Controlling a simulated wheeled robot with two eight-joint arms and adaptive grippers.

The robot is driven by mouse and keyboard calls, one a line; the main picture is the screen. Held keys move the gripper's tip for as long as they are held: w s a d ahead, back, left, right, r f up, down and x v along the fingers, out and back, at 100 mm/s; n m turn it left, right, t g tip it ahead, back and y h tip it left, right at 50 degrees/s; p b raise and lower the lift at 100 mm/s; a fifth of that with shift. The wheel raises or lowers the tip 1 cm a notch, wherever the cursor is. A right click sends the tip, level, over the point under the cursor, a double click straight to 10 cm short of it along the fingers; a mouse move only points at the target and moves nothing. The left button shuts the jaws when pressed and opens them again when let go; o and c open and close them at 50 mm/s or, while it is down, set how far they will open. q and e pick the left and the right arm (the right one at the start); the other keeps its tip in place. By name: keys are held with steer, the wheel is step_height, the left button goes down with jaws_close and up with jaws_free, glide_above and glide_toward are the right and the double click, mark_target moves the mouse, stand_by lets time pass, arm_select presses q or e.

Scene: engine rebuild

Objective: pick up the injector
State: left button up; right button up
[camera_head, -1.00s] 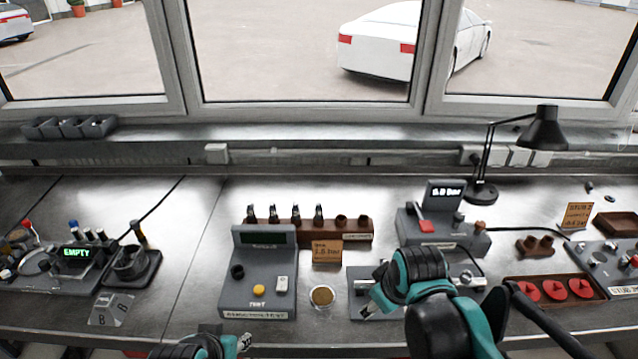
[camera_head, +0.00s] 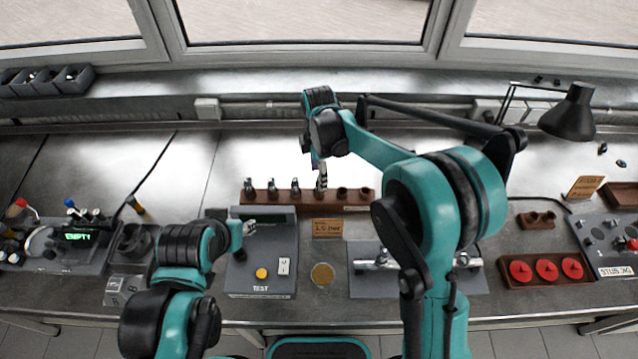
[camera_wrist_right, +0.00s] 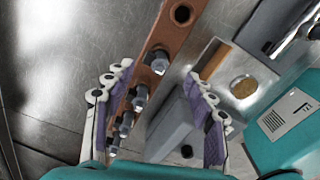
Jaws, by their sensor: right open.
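Several dark injectors with metal tops stand upright in a brown rack (camera_head: 352,208) at the middle of the bench; the right-hand holes are empty. In the right wrist view the rack (camera_wrist_right: 172,35) runs between my fingers, with a row of injectors. The injector nearest the empty hole (camera_wrist_right: 158,62) lies between my fingertips, not gripped. My right gripper (camera_head: 320,178) is open and points down over that end of the row, its fingers partly hiding the injector there. My left gripper (camera_head: 249,227) hovers by the tester's left side; its finger opening is unclear.
A grey tester (camera_head: 245,280) with a yellow button stands in front of the rack. An orange-brown card (camera_head: 328,228) and a round brass-coloured dish (camera_head: 322,274) are to its right. A tray of red discs (camera_head: 512,283) and a black lamp (camera_head: 570,112) are farther right.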

steer(key=f, duration=0.5)
steer(key=shift+w+b, duration=0.4)
steer(key=shift+r, duration=0.15)
steer(key=c, duration=1.3)
steer(key=shift+o, duration=0.2)
steer(key=shift+r, duration=0.1)
